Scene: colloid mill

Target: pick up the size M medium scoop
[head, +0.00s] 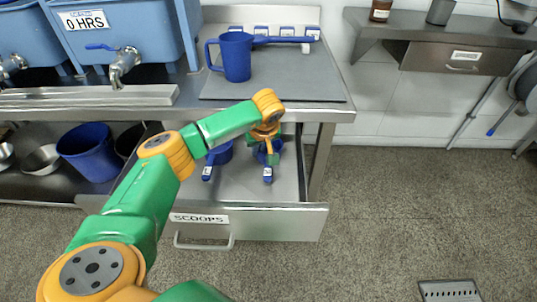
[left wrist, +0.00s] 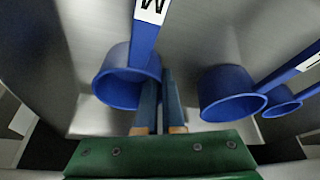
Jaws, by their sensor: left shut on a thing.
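The medium scoop is blue, with a white "M" label on its handle. It lies in the open drawer (head: 236,183) labelled "SCOOPS". In the left wrist view its cup (left wrist: 112,68) is left of centre and its handle runs up to the top edge. In the head view the scoop (head: 268,168) is partly hidden under my left gripper (head: 268,142). In the left wrist view my left gripper (left wrist: 161,85) is shut on the scoop by the cup's side, near the handle; the exact contact is unclear. My right gripper is not in view.
Other blue scoops (left wrist: 228,88) lie close by in the drawer; one (head: 218,157) shows left of my gripper in the head view. A blue jug (head: 236,58) stands on the bench above. Blue tanks (head: 125,40) stand at the left. The floor at right is mostly clear.

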